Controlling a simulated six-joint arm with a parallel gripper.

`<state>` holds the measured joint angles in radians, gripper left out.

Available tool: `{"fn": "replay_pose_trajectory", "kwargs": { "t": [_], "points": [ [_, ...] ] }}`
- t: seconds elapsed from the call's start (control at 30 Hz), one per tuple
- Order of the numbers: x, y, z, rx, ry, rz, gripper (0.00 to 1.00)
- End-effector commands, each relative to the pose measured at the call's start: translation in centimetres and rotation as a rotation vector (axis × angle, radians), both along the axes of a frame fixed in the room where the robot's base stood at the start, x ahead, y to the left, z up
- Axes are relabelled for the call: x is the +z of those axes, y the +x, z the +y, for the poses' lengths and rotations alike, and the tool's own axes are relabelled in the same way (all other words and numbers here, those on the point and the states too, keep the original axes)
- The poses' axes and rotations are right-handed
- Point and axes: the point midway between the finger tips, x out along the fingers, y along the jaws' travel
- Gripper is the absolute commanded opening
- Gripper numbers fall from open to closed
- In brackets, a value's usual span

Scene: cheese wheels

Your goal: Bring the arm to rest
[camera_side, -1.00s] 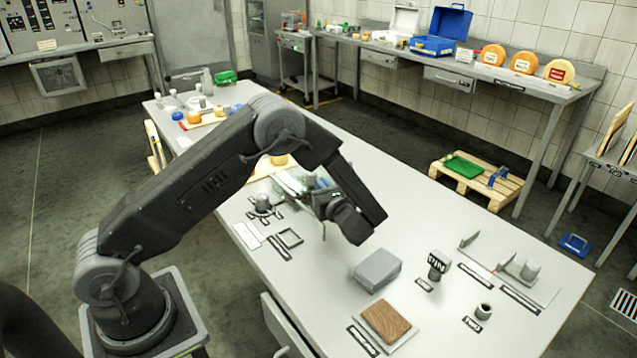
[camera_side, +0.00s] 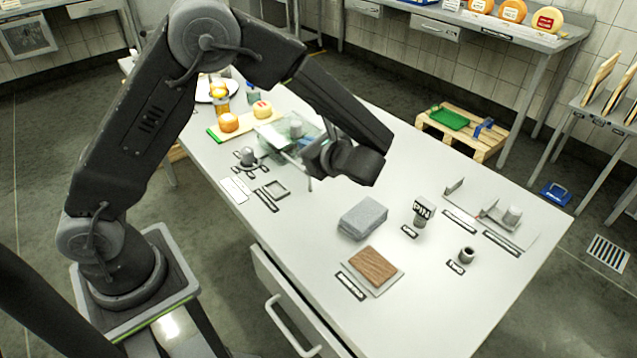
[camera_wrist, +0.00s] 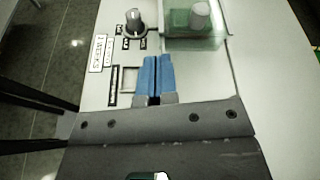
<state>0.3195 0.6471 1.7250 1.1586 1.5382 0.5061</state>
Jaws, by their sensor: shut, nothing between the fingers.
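My gripper is in the middle of the side view, in the air above the grey worktop (camera_side: 420,270). Its dark wrist hides most of the fingers there. In the wrist view, the two blue fingers of my gripper (camera_wrist: 153,62) are pressed together with nothing between them. My forearm slopes down to the gripper from a raised, bent elbow at the upper left. A clear cover with something green under it (camera_wrist: 190,28) lies beyond the fingertips in the wrist view. The gripper appears apart from it.
A grey block (camera_side: 362,217), a brown slab (camera_side: 373,265) and a small dark cup (camera_side: 467,254) stand on the worktop. A knob (camera_wrist: 134,22) and a square frame (camera_wrist: 128,80) are left of the fingers. Cheeses on a board (camera_side: 228,123) are farther back.

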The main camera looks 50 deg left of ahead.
Motion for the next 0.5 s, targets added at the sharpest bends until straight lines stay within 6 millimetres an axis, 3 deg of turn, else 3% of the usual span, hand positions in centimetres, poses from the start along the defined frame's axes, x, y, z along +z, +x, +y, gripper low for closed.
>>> {"fn": "replay_pose_trajectory", "kwargs": {
  "t": [0.03,0.2,0.5],
  "points": [
    [1.5,-1.3,0.5,0.049,-0.078,-0.057,0.00],
    [4.6,-5.6,0.7,0.210,-0.331,-0.242,0.00],
    [8.6,-12.8,-1.1,0.498,-0.763,-0.612,0.00]
  ]
}}
